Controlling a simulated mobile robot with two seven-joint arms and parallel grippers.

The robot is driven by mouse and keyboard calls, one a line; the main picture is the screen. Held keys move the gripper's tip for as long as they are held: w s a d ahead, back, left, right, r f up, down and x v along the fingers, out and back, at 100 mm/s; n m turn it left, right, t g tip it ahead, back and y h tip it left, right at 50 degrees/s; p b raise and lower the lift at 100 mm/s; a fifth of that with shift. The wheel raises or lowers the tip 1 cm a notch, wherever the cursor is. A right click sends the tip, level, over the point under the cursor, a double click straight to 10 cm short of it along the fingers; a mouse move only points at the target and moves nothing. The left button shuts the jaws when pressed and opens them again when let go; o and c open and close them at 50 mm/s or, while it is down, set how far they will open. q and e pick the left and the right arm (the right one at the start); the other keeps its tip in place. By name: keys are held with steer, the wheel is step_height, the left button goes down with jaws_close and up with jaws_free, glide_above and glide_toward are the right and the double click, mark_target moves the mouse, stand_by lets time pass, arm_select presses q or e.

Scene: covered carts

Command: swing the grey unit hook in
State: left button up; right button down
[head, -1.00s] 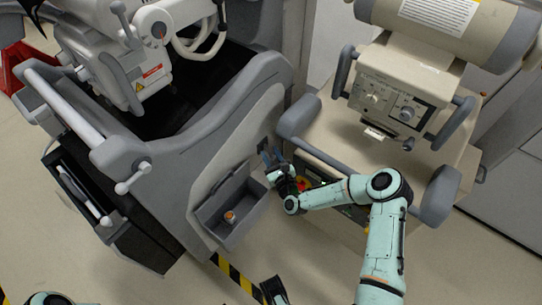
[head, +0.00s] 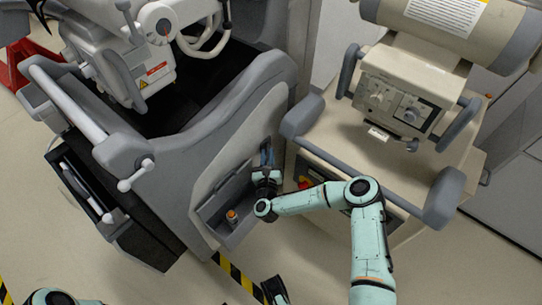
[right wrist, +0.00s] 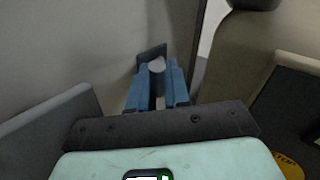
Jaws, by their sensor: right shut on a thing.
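The grey unit (head: 215,135) stands at the left in the head view, its curved side panel facing the beige unit. In the right wrist view its hook (right wrist: 156,66) is a small light-grey rounded piece at a dark plate on the panel. My right gripper (head: 267,156) is at that panel, just above the grey open bin; its blue fingers also show in the right wrist view (right wrist: 158,88). They are shut on the hook, one on each side. The fingers hide much of the hook, and its angle is hard to tell.
The beige unit (head: 405,165) stands close on the right, with a grey bumper bar and a narrow gap beside my right wrist. The open bin (head: 217,210) below holds a small orange-topped item (head: 232,214). Striped floor tape (head: 238,277) runs in front.

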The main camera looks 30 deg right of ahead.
steer(key=c, duration=1.2)
jaws_free()
steer(key=shift+o, duration=0.2)
arm_select(q)
steer(key=shift+s+d+r+g+p, duration=0.15)
steer(key=shift+s+r+p, duration=0.3)
steer(key=shift+s+d+r+g+p, duration=0.15)
steer(key=shift+s+r+p, duration=0.25)
steer(key=shift+s+r, duration=0.05)
arm_select(e)
steer(key=v, duration=1.3)
steer(key=shift+s+a, duration=0.15)
steer(key=shift+a, duration=0.05)
